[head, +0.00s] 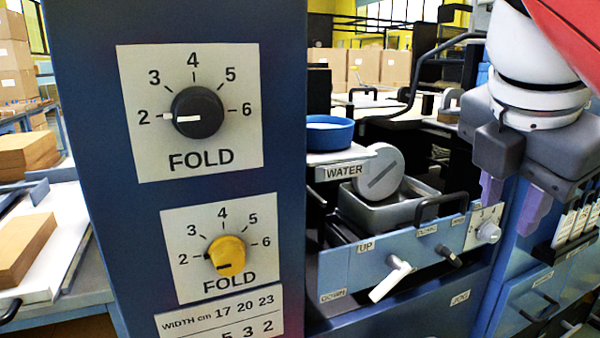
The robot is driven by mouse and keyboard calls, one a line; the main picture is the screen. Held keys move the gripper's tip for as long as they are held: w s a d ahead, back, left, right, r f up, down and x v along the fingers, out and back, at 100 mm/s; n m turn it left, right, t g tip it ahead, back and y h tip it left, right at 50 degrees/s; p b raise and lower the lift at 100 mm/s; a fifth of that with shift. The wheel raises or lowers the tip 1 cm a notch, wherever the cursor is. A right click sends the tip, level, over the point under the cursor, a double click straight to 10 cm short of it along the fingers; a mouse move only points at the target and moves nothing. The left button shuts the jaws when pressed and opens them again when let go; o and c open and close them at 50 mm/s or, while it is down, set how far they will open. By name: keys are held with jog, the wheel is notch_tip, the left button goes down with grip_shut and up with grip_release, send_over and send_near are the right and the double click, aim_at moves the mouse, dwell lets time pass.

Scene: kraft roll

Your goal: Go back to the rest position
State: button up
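My gripper (511,205) hangs at the right of the head view, below my white and red arm. Its two purple fingers point down and stand apart, with nothing seen between them. It is in front of the blue machine's right part, near a small white dial (487,232); whether it touches anything cannot be told. At the left, a blue panel carries a black FOLD knob (198,112), its white mark toward 2. Below it is a yellow FOLD knob (227,256), its dark mark seemingly near 2.
A blue bowl (329,132) sits above the WATER label. A grey round lid (378,171) leans over a metal tray (385,212). A white lever (391,278) sticks out by the UP label. Brown stacks (24,248) lie on a white table at left.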

jog(key=a+f+m+t+y, duration=0.1)
jog(key=a+f+m, duration=0.1)
jog(key=f+m, duration=0.8)
jog(key=a+f+m+y, duration=0.2)
jog(key=f+m, duration=0.9)
jog(key=f, duration=0.9)
jog(key=shift+a+t, duration=0.4)
jog(key=shift+a, duration=0.35)
